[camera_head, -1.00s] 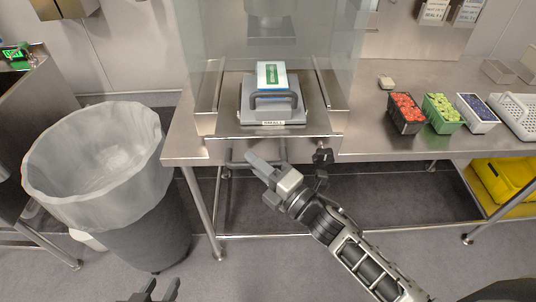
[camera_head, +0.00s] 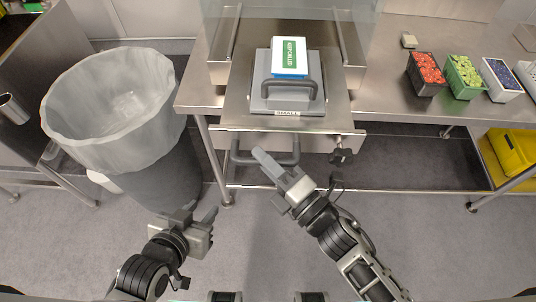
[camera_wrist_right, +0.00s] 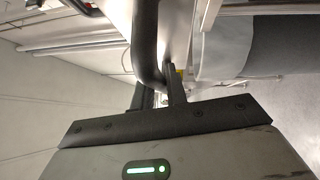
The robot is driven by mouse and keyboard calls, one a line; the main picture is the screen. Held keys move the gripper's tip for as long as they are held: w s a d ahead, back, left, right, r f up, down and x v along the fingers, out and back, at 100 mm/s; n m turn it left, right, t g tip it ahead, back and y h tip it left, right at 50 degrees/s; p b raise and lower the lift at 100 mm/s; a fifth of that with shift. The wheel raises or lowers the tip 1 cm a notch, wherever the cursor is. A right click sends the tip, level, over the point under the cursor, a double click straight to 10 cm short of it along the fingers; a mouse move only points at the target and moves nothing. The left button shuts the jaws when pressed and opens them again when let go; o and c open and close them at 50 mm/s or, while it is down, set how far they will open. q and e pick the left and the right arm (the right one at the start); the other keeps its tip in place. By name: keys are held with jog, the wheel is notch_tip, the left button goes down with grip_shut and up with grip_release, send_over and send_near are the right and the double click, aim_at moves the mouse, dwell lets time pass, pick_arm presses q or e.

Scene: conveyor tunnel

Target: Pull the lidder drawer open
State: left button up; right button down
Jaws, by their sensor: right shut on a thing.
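The lidder drawer (camera_head: 240,118) is a steel drawer below the clear-walled machine at the table front. It stands out past the table edge. Its dark bar handle (camera_head: 240,156) hangs below the front face. My right gripper (camera_head: 266,165) is at this handle; in the right wrist view its fingers are shut on the curved dark bar (camera_wrist_right: 146,40). A grey plate with its own handle (camera_head: 288,98) lies on the drawer, with a white box with a green label (camera_head: 290,57) at its back. My left gripper (camera_head: 203,212) is open and empty, low at the left, apart from the drawer.
A grey bin with a clear liner (camera_head: 110,95) stands left of the table. A black knob (camera_head: 341,157) sits right of the handle. Punnets of red (camera_head: 426,72), green (camera_head: 464,76) and dark fruit (camera_head: 502,80) stand on the table at right. A yellow crate (camera_head: 510,150) is below.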

jog(key=c, duration=1.4)
grip_release()
jog(key=b+v, duration=0.2)
jog(key=v, duration=1.4)
jog(key=shift+b, duration=0.4)
jog(key=shift+w+r, duration=0.1)
